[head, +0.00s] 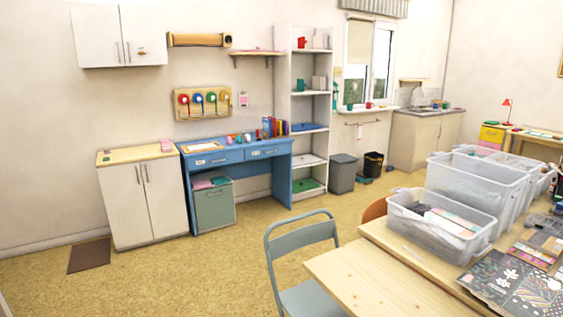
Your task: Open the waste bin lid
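Two bins stand on the floor by the back wall, to the right of the tall white shelf. The grey bin (342,175) is upright, and its top (343,158) looks covered by a flat grey lid lying shut. The smaller black bin (373,165) stands close to its right, and its top looks open, with a yellowish rim or content. Both are small and far off, so I cannot make out a hinge, handle or pedal. Neither of my grippers is in view.
A green-grey folding chair (303,262) and a wooden table (372,283) with clear plastic boxes (478,185) fill the near right. A blue desk (238,160) and white shelf (283,110) stand along the back wall. Open floor (190,270) lies at left and centre.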

